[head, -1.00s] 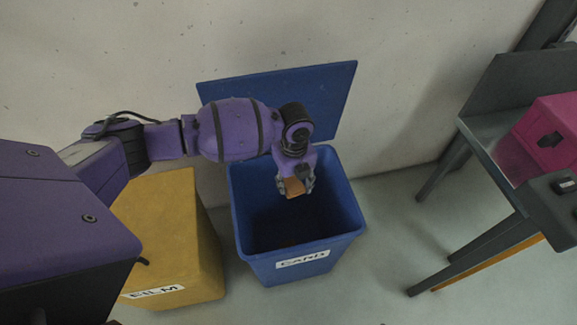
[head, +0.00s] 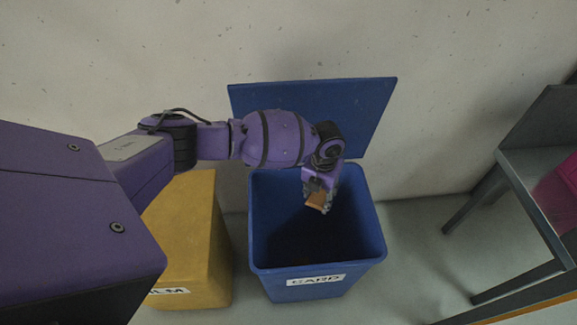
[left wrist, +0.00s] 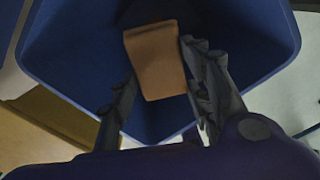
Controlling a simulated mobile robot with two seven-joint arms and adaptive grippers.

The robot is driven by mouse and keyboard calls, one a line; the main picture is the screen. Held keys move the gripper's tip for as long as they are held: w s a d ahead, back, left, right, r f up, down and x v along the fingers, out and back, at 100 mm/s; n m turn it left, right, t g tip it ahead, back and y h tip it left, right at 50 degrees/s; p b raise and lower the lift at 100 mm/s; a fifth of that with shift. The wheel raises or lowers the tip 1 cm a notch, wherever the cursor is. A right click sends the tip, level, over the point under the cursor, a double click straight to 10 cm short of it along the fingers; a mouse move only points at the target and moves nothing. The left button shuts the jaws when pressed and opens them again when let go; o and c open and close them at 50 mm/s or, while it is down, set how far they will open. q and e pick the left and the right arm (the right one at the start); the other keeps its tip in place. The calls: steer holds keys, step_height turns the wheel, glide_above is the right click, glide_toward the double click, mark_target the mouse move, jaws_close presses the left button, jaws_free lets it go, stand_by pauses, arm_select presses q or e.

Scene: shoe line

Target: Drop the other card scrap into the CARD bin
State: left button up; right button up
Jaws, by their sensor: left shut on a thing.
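The blue CARD bin (head: 262,225) stands against the wall with its lid (head: 370,110) raised behind it. My left gripper (head: 320,204) is over the bin's opening and is shut on a brown card scrap (head: 315,201). In the left wrist view the card scrap (left wrist: 157,62) sits between the fingers of the left gripper (left wrist: 160,85), with the blue bin wall (left wrist: 62,60) around it. The bin's inside is dark, and its floor is hard to make out. My right gripper is not in view.
A yellow FILM bin (head: 190,235) stands just left of the CARD bin. A grey metal table (head: 535,180) with a pink thing (head: 560,195) on it is at the right. Bare floor (head: 415,265) lies between the CARD bin and the table.

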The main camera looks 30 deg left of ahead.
mark_target(318, 197)
arm_select(q)
steer(key=shift+w+f+b, duration=0.1)
steer(key=shift+f+b, duration=0.3)
steer(key=shift+f, duration=0.55)
steer(key=o, duration=1)
steer(key=shift+r, duration=0.1)
step_height(318, 197, up, 12)
